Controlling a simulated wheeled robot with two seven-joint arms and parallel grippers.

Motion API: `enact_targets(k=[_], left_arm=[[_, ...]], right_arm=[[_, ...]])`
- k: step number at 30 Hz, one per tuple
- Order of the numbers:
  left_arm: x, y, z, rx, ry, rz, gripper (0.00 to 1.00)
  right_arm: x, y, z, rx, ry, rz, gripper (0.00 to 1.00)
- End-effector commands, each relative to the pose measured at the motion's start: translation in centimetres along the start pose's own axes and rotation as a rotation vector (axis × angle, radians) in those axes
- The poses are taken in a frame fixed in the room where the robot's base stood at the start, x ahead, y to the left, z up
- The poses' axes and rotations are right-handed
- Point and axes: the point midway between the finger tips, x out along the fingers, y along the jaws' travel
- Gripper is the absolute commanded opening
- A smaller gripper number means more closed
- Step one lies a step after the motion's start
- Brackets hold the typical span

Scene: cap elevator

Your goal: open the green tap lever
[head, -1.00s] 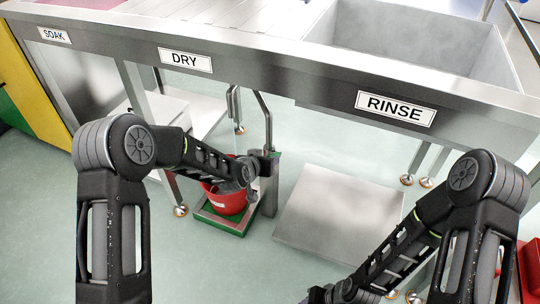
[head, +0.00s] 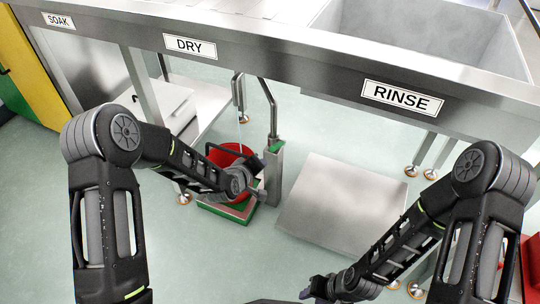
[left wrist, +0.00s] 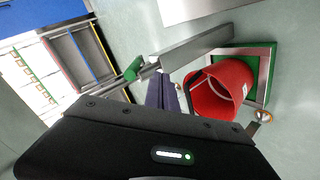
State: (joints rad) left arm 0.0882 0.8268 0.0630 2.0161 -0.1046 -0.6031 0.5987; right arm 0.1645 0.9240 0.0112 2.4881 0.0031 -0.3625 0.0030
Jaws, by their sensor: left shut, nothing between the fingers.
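The green tap lever (head: 275,146) sits at the top of a square metal post, below a bent pipe (head: 268,108). In the left wrist view the green lever (left wrist: 133,68) is beside the fingers, at the end of the post (left wrist: 200,48). My left gripper (head: 260,192) is low and just left of the post, apart from the lever. Its dark fingers (left wrist: 163,92) are shut and empty. My right gripper (head: 312,289) is at the bottom edge, mostly hidden; its jaws are unclear. A thin pale line (head: 240,133) runs down toward the red bucket.
The red bucket (head: 226,158) stands on a green-edged base (head: 214,208) left of the post, partly behind my left arm. A metal plate (head: 335,205) lies right of the post. The metal counter (head: 300,75) with the RINSE sink spans above. Floor between them is clear.

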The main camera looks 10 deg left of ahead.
Motion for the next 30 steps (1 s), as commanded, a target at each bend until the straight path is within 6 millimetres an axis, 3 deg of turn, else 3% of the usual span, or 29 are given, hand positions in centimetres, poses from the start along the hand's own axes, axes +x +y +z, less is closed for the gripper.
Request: enact_targets(k=[7,15,21,30], left_arm=[[-1.5,-2.5,0.6,-0.796,0.0,0.081,0.0],[-3.6,-3.4,1.4,-1.609,-0.091,0.181,0.0],[-4.4,-3.4,1.6,-1.873,-0.144,0.208,0.0],[-4.5,-3.3,1.6,-1.898,-0.15,0.211,0.0]], right_arm=[[0.5,0.3,-0.1,0.002,0.004,0.002,0.36],[0.9,0.5,-0.3,0.004,0.007,0.003,0.36],[0.9,0.6,-0.3,0.005,0.008,0.004,0.36],[0.9,0.6,-0.3,0.005,0.008,0.004,0.36]])
